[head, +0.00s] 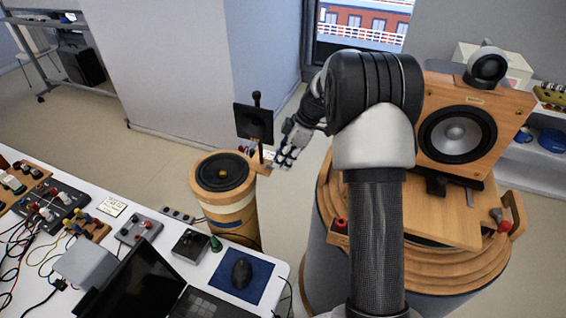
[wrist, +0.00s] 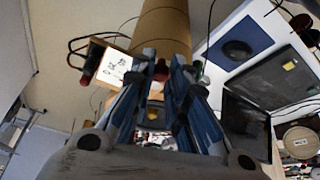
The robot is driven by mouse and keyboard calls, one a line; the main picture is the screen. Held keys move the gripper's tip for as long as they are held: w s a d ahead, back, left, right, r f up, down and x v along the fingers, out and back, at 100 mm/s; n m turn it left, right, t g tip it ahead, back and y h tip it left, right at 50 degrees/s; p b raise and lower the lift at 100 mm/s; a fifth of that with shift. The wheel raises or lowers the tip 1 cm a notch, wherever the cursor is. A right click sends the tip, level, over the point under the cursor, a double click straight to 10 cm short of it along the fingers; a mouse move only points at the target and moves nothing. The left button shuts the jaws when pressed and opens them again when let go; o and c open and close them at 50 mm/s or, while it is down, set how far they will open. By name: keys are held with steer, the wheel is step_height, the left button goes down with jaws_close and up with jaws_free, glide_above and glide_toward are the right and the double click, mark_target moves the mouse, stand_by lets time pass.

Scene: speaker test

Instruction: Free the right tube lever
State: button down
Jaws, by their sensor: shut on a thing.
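The wooden tube (head: 228,211) stands upright beside the white bench, with a black round speaker cone on top. In the wrist view the tube (wrist: 163,25) rises from behind my fingertips. A small plate with a white printed card (wrist: 113,67) is at its side, with a red-ended lever (wrist: 86,76) at the plate's left. A second red-ended part, which looks like the right lever (wrist: 161,71), lies between my fingertips. My gripper (head: 282,160) is at the tube's right side, shut on that part. In the head view the levers are too small to make out.
A black square panel (head: 254,123) stands upright close behind my gripper. A wooden speaker (head: 458,132) sits on a round wooden stand (head: 420,262) at right. The white bench (head: 140,260) at left carries boxes, cables, a laptop and a mouse on a blue mat (head: 243,279).

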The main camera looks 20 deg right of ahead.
steer(key=shift+w+n+g+p, duration=0.65)
steer(key=shift+n+p, duration=0.45)
steer(key=shift+n, duration=0.55)
steer(key=shift+w+n+g+p, duration=0.65)
steer(key=shift+n+p, duration=0.45)
steer(key=shift+n, duration=0.6)
steer(key=shift+w+n+g+p, duration=0.65)
steer(key=shift+n+p, duration=0.45)
steer(key=shift+n, duration=0.55)
steer(key=shift+w, duration=0.1)
steer(key=c, duration=1.6)
jaws_free()
steer(key=shift+o, duration=0.2)
